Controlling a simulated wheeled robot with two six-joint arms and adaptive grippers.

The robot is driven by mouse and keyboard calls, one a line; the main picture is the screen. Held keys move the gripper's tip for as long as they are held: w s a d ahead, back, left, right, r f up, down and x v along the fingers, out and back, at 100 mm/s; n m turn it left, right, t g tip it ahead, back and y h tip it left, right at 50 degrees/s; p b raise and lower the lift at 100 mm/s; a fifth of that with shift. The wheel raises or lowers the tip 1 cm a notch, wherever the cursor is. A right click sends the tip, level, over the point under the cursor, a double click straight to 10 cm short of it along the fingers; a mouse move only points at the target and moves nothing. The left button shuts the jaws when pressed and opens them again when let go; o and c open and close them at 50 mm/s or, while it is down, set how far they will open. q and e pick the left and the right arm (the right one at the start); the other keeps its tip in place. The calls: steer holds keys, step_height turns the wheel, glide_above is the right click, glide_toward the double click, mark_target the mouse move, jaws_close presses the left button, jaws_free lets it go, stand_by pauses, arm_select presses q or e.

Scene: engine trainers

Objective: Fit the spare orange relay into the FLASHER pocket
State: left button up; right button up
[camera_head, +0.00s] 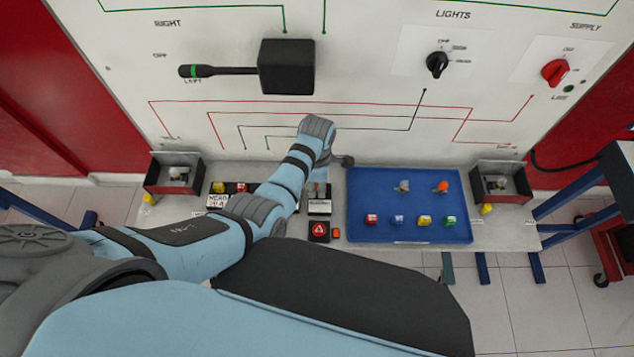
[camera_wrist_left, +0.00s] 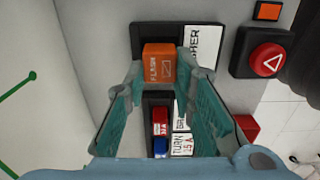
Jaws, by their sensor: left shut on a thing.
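The orange relay (camera_wrist_left: 158,62), marked FLASH, is between the fingertips of my left gripper (camera_wrist_left: 163,76) in the left wrist view. The gripper is shut on it. The black FLASHER pocket (camera_wrist_left: 150,32) is right at the relay, with its dark rim showing beyond it. I cannot tell how deep the relay sits in the pocket. The white FLASHER label (camera_wrist_left: 203,45) is beside it; the label also shows in the head view (camera_head: 319,207). In the head view my left wrist hides most of the gripper and relay. My right gripper is not in view.
A red hazard button (camera_wrist_left: 268,60) and a small orange square (camera_wrist_left: 268,11) are near the pocket. Red (camera_wrist_left: 160,122) and blue (camera_wrist_left: 160,146) fuses sit between the fingers' view. A blue tray (camera_head: 360,190) with several small parts lies to the right. The upright panel stands behind.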

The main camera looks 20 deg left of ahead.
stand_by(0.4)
arm_select(q)
steer(key=shift+f, duration=0.45)
steer(key=o, duration=1.6)
steer(key=shift+c, duration=0.2)
